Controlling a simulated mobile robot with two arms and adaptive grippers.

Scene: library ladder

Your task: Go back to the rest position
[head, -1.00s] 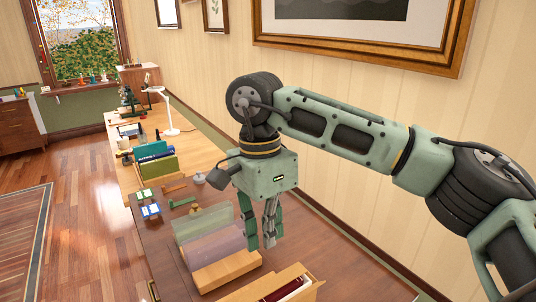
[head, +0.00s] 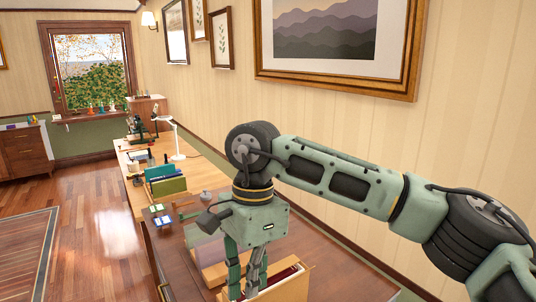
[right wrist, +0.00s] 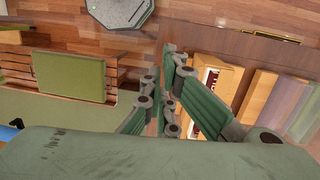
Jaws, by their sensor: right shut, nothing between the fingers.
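My right gripper (head: 246,283) hangs pointing down over the dark wooden tabletop (head: 320,283), its arm coming in from the right. Its fingers are together and hold nothing. In the right wrist view the closed fingers (right wrist: 168,95) show in the middle. Behind them lie a wooden box with a book (right wrist: 215,82) and pale upright panels (right wrist: 265,95). In the head view the wooden box (head: 292,284) is beside the fingers, partly hidden by them. My left gripper is not in view.
A long wooden desk (head: 140,200) runs along the wall with a white lamp (head: 176,140) and green folders (head: 168,186). A framed picture (head: 335,85) hangs above my right arm. Open wooden floor (head: 95,215) lies left of the desks. A green-cushioned seat (right wrist: 70,76) shows in the right wrist view.

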